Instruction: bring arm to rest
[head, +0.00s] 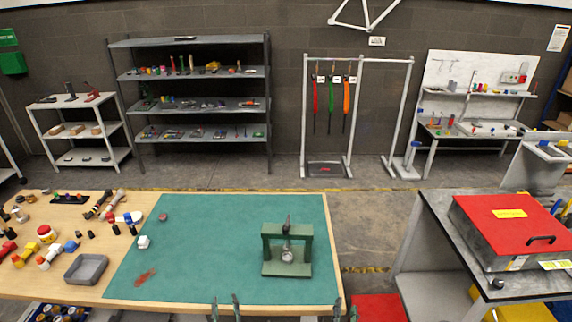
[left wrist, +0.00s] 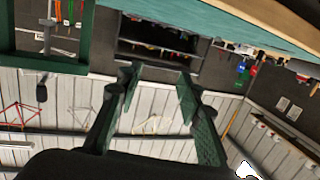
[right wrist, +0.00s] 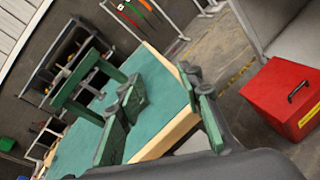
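My left gripper (head: 225,304) shows only its fingertips at the bottom edge of the head view, at the front of the teal mat (head: 200,225). In the left wrist view its green-padded fingers (left wrist: 158,85) stand apart with nothing between them. My right gripper (head: 345,309) is at the bottom edge too, near the mat's right front corner. In the right wrist view its fingers (right wrist: 162,92) are spread and empty. The rest of both arms is out of the head view.
A green press-like stand (head: 272,230) is on the mat, beyond and between the grippers. A grey tray (head: 87,268) and several small parts lie at the left. A red-lidded box (head: 490,235) is on the right bench. Most of the mat is clear.

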